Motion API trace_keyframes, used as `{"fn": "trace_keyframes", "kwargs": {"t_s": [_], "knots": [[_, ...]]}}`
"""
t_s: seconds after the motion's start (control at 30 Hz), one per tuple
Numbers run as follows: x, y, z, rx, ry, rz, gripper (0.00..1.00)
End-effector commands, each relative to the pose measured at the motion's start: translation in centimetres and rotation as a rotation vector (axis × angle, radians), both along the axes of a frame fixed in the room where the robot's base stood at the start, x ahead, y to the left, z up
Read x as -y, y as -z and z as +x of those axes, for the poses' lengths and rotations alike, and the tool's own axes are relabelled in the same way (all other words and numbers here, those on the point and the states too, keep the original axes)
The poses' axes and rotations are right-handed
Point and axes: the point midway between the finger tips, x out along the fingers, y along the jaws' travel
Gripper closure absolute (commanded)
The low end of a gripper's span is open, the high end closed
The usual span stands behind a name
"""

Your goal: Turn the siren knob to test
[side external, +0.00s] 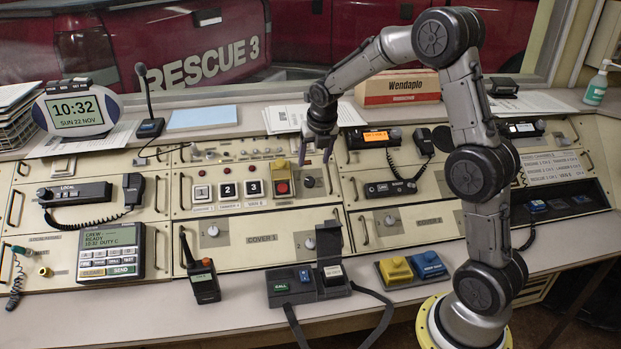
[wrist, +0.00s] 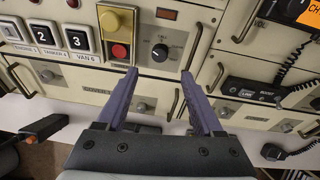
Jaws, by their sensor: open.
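A dark round knob (wrist: 160,51) with small position marks around it is on the cream panel, just beyond my fingertips in the wrist view. It looks like the siren knob, but its lettering is too small to read. In the side view the knob (side external: 308,182) is right of a red button. My gripper (side external: 315,152) hangs above the panel near the knob, with its purple fingers apart and nothing between them. In the wrist view my gripper (wrist: 158,74) has a finger to each side below the knob, which is in full view. I see no contact.
A red button (wrist: 119,51) under a raised yellow cover (wrist: 116,19) is close left of the knob. Numbered buttons (wrist: 76,40) are farther left. Metal handles stick out nearby, including one (wrist: 197,40) at right. A coiled-cord handset (side external: 423,142) is at right.

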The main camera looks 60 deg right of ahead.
Motion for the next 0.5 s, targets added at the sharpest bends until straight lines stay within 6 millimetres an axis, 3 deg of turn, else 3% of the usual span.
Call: {"fn": "trace_keyframes", "kwargs": {"t_s": [0.2, 0.5], "knots": [[1.1, 4.2, 1.2, -0.004, 0.001, 0.001, 0.32], [2.1, 8.0, 2.5, -0.001, 0.002, -0.001, 0.32]]}}
